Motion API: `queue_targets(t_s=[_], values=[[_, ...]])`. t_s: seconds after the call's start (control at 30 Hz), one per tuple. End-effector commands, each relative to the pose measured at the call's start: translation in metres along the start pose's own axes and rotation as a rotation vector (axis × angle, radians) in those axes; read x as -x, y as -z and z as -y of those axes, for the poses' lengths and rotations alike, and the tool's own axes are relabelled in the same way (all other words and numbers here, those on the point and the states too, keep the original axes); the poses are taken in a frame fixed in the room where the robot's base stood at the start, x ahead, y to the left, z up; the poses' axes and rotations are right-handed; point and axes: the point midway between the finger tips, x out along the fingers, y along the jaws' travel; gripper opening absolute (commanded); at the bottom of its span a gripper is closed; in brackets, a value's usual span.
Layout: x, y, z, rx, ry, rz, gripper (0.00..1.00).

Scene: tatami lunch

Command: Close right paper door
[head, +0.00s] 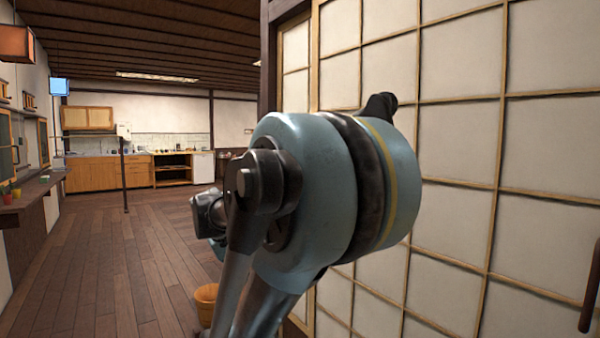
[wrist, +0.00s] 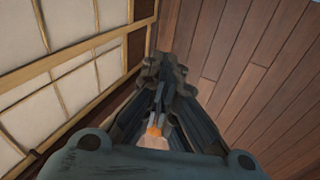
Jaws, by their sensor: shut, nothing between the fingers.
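The right paper door (head: 460,150) fills the right half of the head view, a cream lattice panel with light wooden bars. A dark upright handle (head: 590,290) shows at its right edge. A narrow strip of another lattice panel (head: 295,90) shows beside a dark post. In the wrist view, lattice paper panelling (wrist: 60,80) runs along the left side. My gripper (wrist: 162,68) is shut and empty, over the floor just right of the panel's wooden frame. I cannot tell whether it touches the frame. In the head view my arm hides part of the door.
An orange bucket (head: 207,298) stands on the floor by the door's lower left, partly behind my arm. The plank floor (head: 110,260) is open to the left. A counter (head: 30,190) lines the left wall. Kitchen cabinets (head: 100,175) stand far back, with a thin post (head: 124,170) before them.

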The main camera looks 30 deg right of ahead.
Motion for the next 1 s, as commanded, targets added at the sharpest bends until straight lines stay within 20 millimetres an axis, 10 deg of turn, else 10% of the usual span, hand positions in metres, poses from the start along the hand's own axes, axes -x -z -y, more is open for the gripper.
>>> queue_targets(t_s=[0.5, 1.0], values=[[0.053, 0.139, -0.165, 0.008, -0.514, 0.101, 0.0], [0.095, 0.272, -0.287, 0.006, -0.999, 0.209, 0.0]])
